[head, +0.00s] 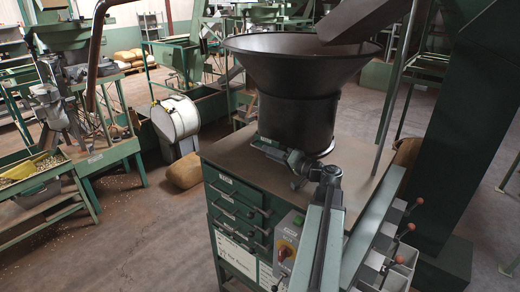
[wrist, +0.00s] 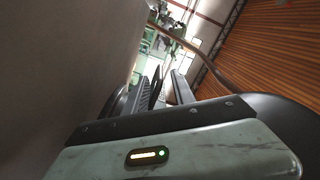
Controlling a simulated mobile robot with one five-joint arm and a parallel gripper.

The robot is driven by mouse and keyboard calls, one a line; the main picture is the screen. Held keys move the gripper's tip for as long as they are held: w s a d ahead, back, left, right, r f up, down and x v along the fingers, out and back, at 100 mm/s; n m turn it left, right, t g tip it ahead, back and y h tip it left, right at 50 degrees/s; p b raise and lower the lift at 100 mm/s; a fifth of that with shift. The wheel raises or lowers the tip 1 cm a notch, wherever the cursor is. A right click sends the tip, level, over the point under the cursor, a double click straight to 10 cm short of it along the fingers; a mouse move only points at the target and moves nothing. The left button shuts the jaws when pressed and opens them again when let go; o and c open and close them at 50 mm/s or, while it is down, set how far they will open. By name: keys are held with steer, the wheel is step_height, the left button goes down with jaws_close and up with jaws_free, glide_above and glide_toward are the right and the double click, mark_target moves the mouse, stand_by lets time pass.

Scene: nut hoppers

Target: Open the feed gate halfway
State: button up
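A wide dark metal hopper (head: 300,105) stands on a green cabinet. My gripper (head: 266,146) is at the hopper's lower front wall, reached by my arm from the lower right. In the wrist view my gripper (wrist: 160,92) has its two fingers apart, so it is open. A thin dark piece (wrist: 155,88) shows between the fingers, nearer the left one; I cannot tell whether it is the gate's handle or whether it is touched. The feed gate itself I cannot make out. The hopper wall (wrist: 65,65) fills the left of the wrist view.
The green cabinet (head: 232,207) has drawers and a switch box (head: 287,250) with a red-yellow knob. Several red-knobbed levers (head: 405,230) stand at the right. A chute (head: 360,20) hangs over the hopper. A green column (head: 455,120) stands right; floor (head: 150,240) is clear at left.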

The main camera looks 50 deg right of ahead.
mark_target(252, 144)
steer(key=w, duration=0.5)
steer(key=shift+w+a, duration=0.2)
steer(key=shift+a, duration=0.05)
jaws_close()
steer(key=shift+d, duration=0.1)
steer(key=shift+w+r, duration=0.1)
stand_by(0.9)
